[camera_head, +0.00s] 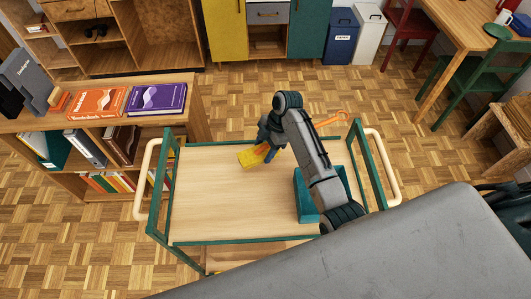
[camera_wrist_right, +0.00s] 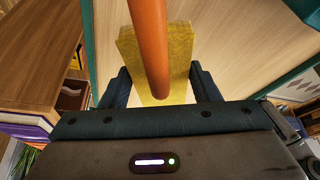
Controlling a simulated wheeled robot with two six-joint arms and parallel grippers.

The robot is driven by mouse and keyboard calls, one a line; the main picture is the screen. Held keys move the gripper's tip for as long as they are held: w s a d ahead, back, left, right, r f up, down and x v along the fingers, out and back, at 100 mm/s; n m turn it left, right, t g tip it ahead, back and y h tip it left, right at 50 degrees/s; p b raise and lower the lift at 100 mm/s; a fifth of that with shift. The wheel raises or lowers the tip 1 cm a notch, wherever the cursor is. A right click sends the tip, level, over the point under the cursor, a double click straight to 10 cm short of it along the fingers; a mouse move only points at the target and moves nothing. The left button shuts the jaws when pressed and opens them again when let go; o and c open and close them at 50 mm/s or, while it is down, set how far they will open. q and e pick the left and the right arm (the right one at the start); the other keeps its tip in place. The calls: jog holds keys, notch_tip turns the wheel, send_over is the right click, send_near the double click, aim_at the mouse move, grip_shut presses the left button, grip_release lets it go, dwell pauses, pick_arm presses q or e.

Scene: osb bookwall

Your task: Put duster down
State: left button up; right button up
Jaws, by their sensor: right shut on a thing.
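The duster has a yellow head (camera_head: 251,157) and an orange handle (camera_head: 331,119) with a hooked end. In the head view it is over the wooden top of the green-framed cart (camera_head: 205,195). My right gripper (camera_head: 266,150) is shut on the duster, close to where handle and head meet. In the right wrist view the orange handle (camera_wrist_right: 149,45) runs between the fingers, with the yellow head (camera_wrist_right: 180,50) behind it. I cannot tell whether the head touches the cart top. My left gripper is not in view.
A teal bin (camera_head: 305,198) stands on the cart's right side, partly hidden by my right arm. The left part of the cart top is clear. A low bookcase (camera_head: 190,118) with an orange book (camera_head: 97,103) and a purple book (camera_head: 157,99) stands to the left.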

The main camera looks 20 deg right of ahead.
notch_tip(320, 180, down, 4)
jog(key=shift+d+r+p, duration=0.1)
jog(key=shift+r+p, duration=0.1)
jog(key=shift+p, duration=0.25)
jog(key=shift+f, duration=0.35)
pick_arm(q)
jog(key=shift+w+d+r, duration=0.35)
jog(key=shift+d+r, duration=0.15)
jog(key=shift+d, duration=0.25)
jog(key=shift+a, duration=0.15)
pick_arm(e)
jog(key=shift+f, duration=0.1)
jog(key=o, duration=1.2)
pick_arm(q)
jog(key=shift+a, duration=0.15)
